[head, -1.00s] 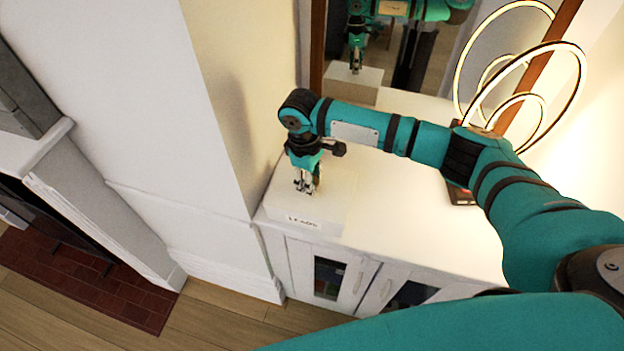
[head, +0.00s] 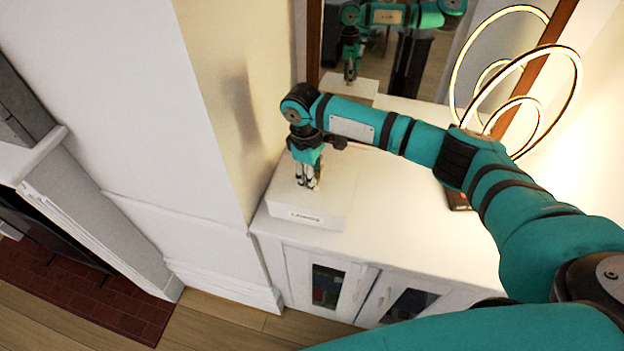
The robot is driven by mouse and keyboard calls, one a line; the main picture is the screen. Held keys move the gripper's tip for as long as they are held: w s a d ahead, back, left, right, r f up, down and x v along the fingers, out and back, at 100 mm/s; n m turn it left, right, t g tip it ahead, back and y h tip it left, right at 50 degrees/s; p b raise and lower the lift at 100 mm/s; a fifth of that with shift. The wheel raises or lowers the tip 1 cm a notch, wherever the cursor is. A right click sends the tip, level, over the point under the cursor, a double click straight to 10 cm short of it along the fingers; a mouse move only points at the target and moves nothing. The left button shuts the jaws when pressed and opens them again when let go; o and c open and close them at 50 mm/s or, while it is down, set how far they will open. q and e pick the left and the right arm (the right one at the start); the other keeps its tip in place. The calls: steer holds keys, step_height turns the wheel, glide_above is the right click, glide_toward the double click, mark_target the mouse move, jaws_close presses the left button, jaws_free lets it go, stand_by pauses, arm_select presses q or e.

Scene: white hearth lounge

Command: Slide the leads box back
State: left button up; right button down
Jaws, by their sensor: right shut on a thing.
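The leads box (head: 284,194) is a low white box with a small label on its front face. It sits on the white cabinet top (head: 400,225), near its left end and set back a little from the front edge. My right gripper (head: 307,185) points down onto the box's top and is shut on the box; its fingers hide the exact grip point. My left gripper is not in view.
A glowing ring lamp (head: 575,95) stands at the back right by a wood-framed mirror (head: 420,60). A dark reddish object (head: 457,199) lies behind my arm. A pale wall (head: 225,90) rises close to the box's left. The cabinet top right of the box is largely clear.

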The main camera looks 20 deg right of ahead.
steer(key=shift+w+d+b, duration=0.5)
steer(key=shift+w+d, duration=0.15)
steer(key=shift+w, duration=0.35)
steer(key=shift+w+d+b, duration=0.45)
steer(key=shift+w+d, duration=0.2)
steer(key=shift+w, duration=0.35)
steer(key=shift+w+d+b, duration=0.5)
steer(key=shift+w+b, duration=0.15)
steer(key=shift+w, duration=0.1)
steer(key=shift+w+d+b, duration=0.55)
steer(key=shift+w+b, duration=0.05)
steer(key=shift+w, duration=0.2)
steer(key=shift+w+d+b, duration=0.5)
steer(key=shift+w+b, duration=0.15)
steer(key=shift+w, duration=0.1)
steer(key=c, duration=0.9)
jaws_free()
